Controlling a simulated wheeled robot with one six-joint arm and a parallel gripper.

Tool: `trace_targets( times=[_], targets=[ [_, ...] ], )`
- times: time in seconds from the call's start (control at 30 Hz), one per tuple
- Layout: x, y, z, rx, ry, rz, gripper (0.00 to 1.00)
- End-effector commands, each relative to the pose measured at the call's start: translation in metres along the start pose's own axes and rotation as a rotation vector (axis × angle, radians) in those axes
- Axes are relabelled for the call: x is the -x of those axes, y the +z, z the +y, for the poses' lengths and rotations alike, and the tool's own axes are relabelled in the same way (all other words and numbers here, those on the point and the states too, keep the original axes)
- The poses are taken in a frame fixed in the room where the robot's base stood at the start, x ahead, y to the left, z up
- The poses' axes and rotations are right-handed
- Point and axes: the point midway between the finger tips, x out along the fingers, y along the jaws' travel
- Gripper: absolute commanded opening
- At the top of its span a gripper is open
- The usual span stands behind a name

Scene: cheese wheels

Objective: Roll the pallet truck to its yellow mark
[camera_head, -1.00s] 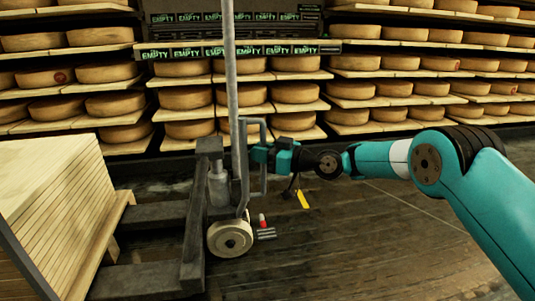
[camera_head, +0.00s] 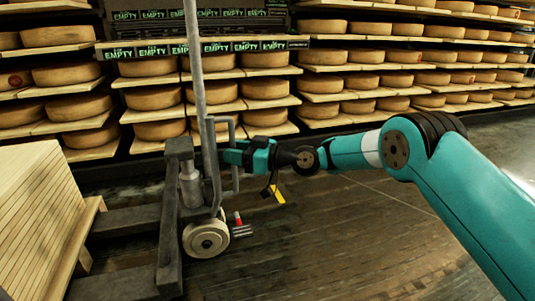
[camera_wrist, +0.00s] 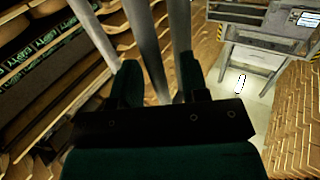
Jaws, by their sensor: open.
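The dark grey pallet truck (camera_head: 168,222) stands at left with a pale wheel (camera_head: 206,239) and a tall grey handle pole (camera_head: 197,70). Stacked pale boards (camera_head: 38,215) sit on it. My gripper (camera_head: 224,155) is at the upright loop handle (camera_head: 235,155) beside the pole. In the wrist view, my gripper (camera_wrist: 160,82) has its fingers apart on either side of a grey bar (camera_wrist: 148,58). I cannot tell whether they touch it. A small yellow tag-like piece (camera_head: 278,194) shows below the gripper. No yellow floor mark is clearly visible.
Shelves of cheese wheels (camera_head: 380,79) line the back, with a rack of EMPTY labels (camera_head: 205,47). A red-topped piece (camera_head: 239,222) is beside the truck's wheel. Dark floor is clear at front and right. A grey machine (camera_wrist: 255,45) stands in the wrist view.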

Motion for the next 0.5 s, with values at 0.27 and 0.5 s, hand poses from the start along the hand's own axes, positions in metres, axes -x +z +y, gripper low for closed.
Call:
trace_targets(
  times=[0.27, 0.5],
  targets=[
    [0.068, -0.005, 0.002, -0.006, 0.007, -0.001, 0.41],
    [0.126, -0.004, 0.001, -0.005, 0.006, -0.001, 0.41]
  ],
)
